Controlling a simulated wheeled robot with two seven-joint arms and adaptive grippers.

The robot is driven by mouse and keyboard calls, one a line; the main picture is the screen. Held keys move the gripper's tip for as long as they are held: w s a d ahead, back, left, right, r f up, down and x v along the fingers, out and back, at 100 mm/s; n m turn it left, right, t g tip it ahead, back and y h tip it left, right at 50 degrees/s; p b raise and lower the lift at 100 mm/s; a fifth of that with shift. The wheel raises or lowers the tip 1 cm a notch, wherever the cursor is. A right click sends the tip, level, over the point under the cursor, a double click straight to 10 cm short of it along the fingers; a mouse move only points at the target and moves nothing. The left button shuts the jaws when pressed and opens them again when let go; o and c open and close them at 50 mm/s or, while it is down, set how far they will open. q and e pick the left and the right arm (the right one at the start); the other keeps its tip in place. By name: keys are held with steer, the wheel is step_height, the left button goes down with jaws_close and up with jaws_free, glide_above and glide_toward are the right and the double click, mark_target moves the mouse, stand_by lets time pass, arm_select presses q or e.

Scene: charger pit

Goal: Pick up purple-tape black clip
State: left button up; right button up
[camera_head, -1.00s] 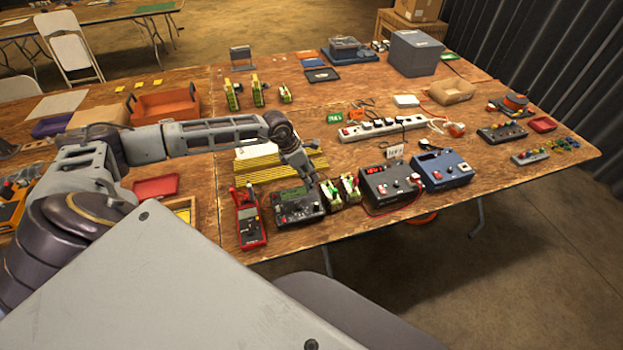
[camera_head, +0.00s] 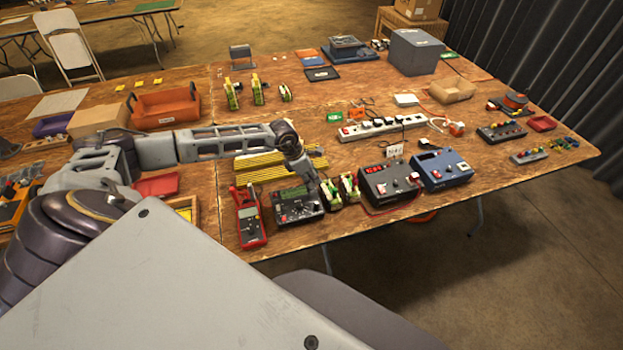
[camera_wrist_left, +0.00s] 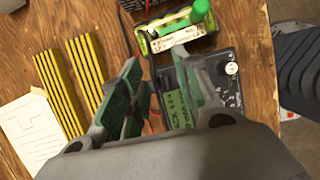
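I cannot make out a black clip with purple tape in either view. My left gripper (camera_head: 311,180) is low over the near part of the table, beside the black meter (camera_head: 298,206) and the battery holders (camera_head: 340,191). In the left wrist view its two fingers (camera_wrist_left: 158,62) stand apart, with no held object visible between them. A battery holder (camera_wrist_left: 181,40) with a green cell and a white label lies just beyond the fingertips. The black meter (camera_wrist_left: 231,92) is partly hidden behind the right finger. My right gripper is not in view.
A red multimeter (camera_head: 249,217) stands left of the black meter. Yellow-and-black strips (camera_head: 262,168) lie behind it. A black power unit (camera_head: 389,186) and a blue one (camera_head: 440,170) stand to the right, with a red lead nearby. The table's front edge is close.

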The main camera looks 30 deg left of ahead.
arm_select(q)
steer(key=c, duration=0.5)
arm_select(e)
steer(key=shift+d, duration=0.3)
arm_select(q)
steer(key=shift+c, duration=0.2)
steer(key=shift+r, duration=0.1)
step_height(320, 180, up, 9)
steer(key=shift+f+b, duration=0.2)
steer(key=shift+b, duration=0.45)
steer(key=shift+r, duration=0.6)
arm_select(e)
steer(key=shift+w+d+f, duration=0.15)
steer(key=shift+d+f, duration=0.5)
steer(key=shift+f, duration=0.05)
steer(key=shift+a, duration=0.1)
